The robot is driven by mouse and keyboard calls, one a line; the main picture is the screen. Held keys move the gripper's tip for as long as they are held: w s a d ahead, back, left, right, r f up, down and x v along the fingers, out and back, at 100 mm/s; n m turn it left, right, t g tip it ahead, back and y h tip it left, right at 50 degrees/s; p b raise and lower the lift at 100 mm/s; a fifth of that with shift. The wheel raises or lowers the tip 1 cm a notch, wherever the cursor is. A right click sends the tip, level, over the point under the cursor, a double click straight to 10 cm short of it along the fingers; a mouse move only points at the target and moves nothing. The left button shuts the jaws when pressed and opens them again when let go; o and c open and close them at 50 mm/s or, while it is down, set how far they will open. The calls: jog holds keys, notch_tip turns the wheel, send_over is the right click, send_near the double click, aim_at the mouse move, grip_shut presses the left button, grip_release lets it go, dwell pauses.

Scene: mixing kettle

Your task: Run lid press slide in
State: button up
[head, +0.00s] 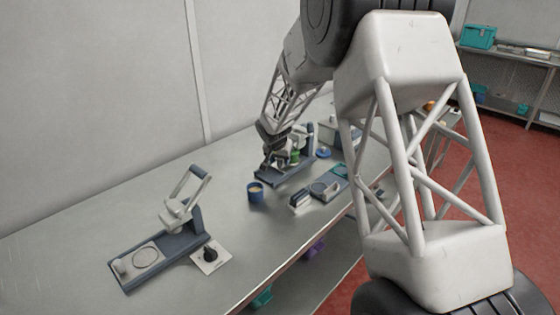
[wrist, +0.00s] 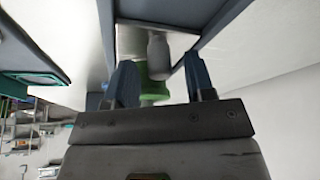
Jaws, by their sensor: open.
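A press-like station with a dark blue base (head: 288,172) and an upright stands on the far part of the bench. My gripper (head: 279,158) is down at this station; its fingertips are small and partly hidden in the head view. In the wrist view my gripper (wrist: 160,82) is open, with two blue fingers.
A second station with a raised lever (head: 187,185), a blue base and a pale plate stands at the near left, with a black knob (head: 210,254) beside it. A blue cup (head: 255,191) stands in front of the far station. Small devices (head: 325,190) sit to its right. The bench's middle is clear.

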jog(key=shift+w+f, duration=0.15)
jog(key=shift+f, duration=0.25)
jog(key=shift+c, duration=0.3)
grip_shut()
